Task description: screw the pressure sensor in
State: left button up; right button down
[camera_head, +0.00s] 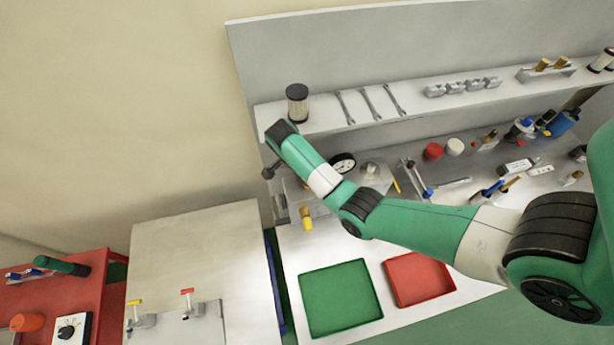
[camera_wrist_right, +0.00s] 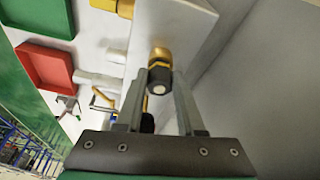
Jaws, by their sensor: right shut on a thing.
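In the right wrist view, the pressure sensor (camera_wrist_right: 160,80) is a small black hex body with a pale round end. My right gripper (camera_wrist_right: 161,88) is shut on it, one finger on each side. A brass part (camera_wrist_right: 160,54) lies directly beyond the sensor, against the face of a pale grey block (camera_wrist_right: 176,22). I cannot tell how deep the sensor sits in it. In the head view, my right arm reaches from the right across to the block (camera_head: 295,196) and covers part of it. The sensor is not clearly visible there. My left gripper is not in view.
A brass fitting (camera_head: 306,218) sticks out of the block's front. A green tray (camera_head: 340,298) and a red tray (camera_head: 420,279) lie in front. A round gauge (camera_head: 343,163) stands behind my arm. A shelf (camera_head: 325,117) with wrenches runs along the back.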

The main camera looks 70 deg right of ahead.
jog(key=shift+b, duration=0.3)
jog(key=shift+c, duration=2.2)
grip_release()
jog(key=shift+c, duration=0.8)
